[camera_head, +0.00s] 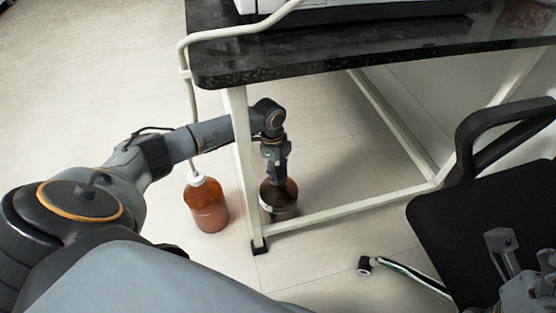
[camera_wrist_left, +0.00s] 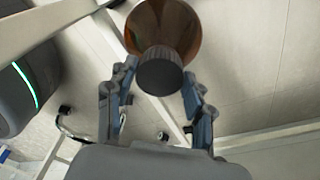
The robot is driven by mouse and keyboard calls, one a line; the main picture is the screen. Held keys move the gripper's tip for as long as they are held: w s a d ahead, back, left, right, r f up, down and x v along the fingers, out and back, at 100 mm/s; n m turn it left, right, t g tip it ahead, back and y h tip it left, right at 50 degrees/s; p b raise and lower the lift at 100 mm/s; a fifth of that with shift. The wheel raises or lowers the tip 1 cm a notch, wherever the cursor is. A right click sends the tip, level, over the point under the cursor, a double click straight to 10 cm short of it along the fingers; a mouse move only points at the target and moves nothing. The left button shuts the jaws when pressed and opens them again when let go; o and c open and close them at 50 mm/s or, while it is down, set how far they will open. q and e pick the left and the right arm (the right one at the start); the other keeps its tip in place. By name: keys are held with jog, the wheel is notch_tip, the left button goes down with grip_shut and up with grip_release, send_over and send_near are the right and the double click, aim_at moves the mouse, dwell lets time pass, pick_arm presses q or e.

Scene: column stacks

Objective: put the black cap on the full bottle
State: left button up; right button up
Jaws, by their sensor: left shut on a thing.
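An amber bottle (camera_head: 291,187) stands on the floor beneath my left gripper (camera_head: 273,177), beside the table's leg. It looks dark, and its fill level is hard to tell. In the left wrist view, my left gripper (camera_wrist_left: 160,78) is shut on the black cap (camera_wrist_left: 160,72). The cap is in line with the amber bottle (camera_wrist_left: 165,22), at its mouth. I cannot tell whether the cap is seated. The bottle's neck is hidden behind the cap. My right gripper (camera_head: 508,250) is at the lower right, far from the bottle, its jaws unclear.
Another amber bottle (camera_head: 208,208) with a white cap (camera_head: 195,178) and a tube (camera_head: 184,100) stands left of the table leg (camera_head: 241,150). The black tabletop (camera_head: 350,55) hangs above. A low white crossbar (camera_head: 340,209) runs right. A black chair (camera_head: 465,220) stands at right.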

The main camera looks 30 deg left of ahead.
pick_arm(q)
jog(key=o, duration=0.9)
jog(key=r, duration=0.4)
jog(key=a+r, duration=0.1)
jog(key=r, duration=0.7)
jog(key=shift+a, duration=0.2)
